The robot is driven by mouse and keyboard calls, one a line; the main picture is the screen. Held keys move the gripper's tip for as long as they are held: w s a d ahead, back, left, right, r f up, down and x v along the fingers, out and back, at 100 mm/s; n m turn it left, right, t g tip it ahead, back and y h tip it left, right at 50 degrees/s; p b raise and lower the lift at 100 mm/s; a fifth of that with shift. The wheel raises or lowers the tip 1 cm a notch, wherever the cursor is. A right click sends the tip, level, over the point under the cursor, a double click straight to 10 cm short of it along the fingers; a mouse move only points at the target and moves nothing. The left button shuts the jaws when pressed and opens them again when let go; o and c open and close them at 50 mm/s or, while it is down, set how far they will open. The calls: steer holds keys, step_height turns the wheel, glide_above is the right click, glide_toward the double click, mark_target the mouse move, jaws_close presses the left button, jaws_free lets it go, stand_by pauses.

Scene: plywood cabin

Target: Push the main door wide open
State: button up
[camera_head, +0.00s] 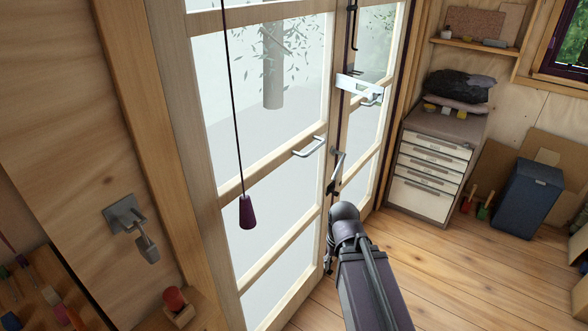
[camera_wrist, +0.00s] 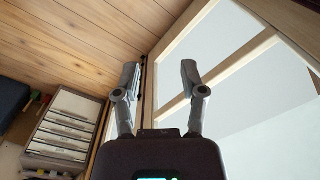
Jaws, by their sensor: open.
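The main door is a pair of glazed wooden leaves. The left leaf (camera_head: 265,180) has a pale bar handle (camera_head: 308,147) near its free edge. The narrower-looking right leaf (camera_head: 365,125) has a white plate and handle (camera_head: 370,92). A dark upright line runs where the leaves meet; I cannot tell whether either stands ajar. My gripper (camera_head: 335,172) is at that meeting line, below the handles, partly hidden by my arm. In the wrist view, my gripper (camera_wrist: 160,75) is open and empty, with glazed door panes (camera_wrist: 235,85) behind and to the right. Contact is unclear.
A purple pull-cord handle (camera_head: 246,212) hangs before the left leaf. The plank floor (camera_head: 450,265) right of my arm is clear.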

steer(key=w+a+r+m+t+y+p, duration=0.1)
steer(key=w+r+m+t+y+p, duration=0.2)
steer(key=w, duration=0.5)
steer(key=m+t+y+p, duration=0.2)
steer(key=m+t+y, duration=0.3)
steer(key=t+y, duration=0.3)
glide_toward(316, 146)
steer(key=d, duration=0.1)
steer(key=s+d, duration=0.1)
steer(key=d, duration=0.1)
steer(key=shift+s+d+r+g+y, duration=0.1)
steer(key=shift+s+d+g+y, duration=0.1)
steer(key=shift+s+g+y, duration=0.15)
steer(key=b+x, duration=0.2)
steer(key=x, duration=1.1)
steer(key=shift+w+a+b, duration=0.2)
steer(key=shift+a+b, duration=0.15)
steer(key=shift+b, duration=0.05)
jaws_close()
